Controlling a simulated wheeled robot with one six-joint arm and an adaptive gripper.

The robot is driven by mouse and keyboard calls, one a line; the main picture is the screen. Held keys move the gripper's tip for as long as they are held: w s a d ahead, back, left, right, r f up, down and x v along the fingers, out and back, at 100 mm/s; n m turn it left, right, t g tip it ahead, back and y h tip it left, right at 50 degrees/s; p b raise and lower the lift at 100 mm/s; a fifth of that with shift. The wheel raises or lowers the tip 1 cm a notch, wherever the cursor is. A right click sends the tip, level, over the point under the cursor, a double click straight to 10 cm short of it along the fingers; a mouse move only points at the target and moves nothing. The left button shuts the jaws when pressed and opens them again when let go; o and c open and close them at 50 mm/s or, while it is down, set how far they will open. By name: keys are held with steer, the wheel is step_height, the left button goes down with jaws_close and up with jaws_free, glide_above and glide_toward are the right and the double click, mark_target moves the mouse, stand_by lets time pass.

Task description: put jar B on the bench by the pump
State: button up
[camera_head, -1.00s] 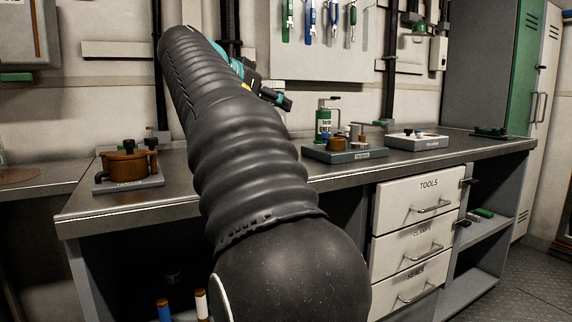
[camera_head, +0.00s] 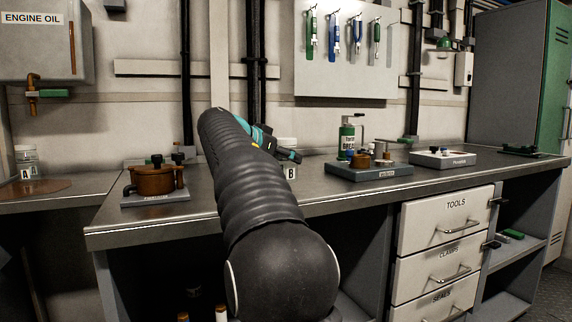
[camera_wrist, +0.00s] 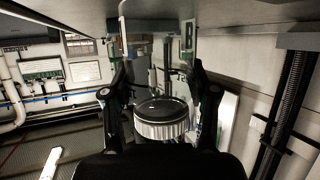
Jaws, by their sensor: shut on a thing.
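Jar B (camera_head: 291,172), a clear jar with a white lid and a "B" label, shows partly behind my arm in the head view. My gripper (camera_head: 296,156) is shut on it, low over the main bench (camera_head: 330,200). In the wrist view my gripper's (camera_wrist: 158,72) two black fingers flank jar B (camera_wrist: 162,129), its ribbed lid towards the camera. I cannot tell whether its base touches the bench. A bronze pump-like unit (camera_head: 153,181) sits on a grey plate at the bench's left end, left of my arm.
Jar A (camera_head: 27,163) stands on the left side bench near a round brown mat (camera_head: 38,188). Right of jar B are a grey tray (camera_head: 368,172) with fittings, a green grease bottle (camera_head: 346,138) and a white-topped tray (camera_head: 442,158). Bare bench lies between the bronze unit and my arm.

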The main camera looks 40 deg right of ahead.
steer(key=shift+f, duration=0.7)
steer(key=shift+f, duration=0.2)
steer(key=o, duration=1.1)
steer(key=shift+o, duration=0.2)
steer(key=shift+r, duration=0.1)
steer(key=shift+r, duration=0.2)
steer(key=v, duration=1.2)
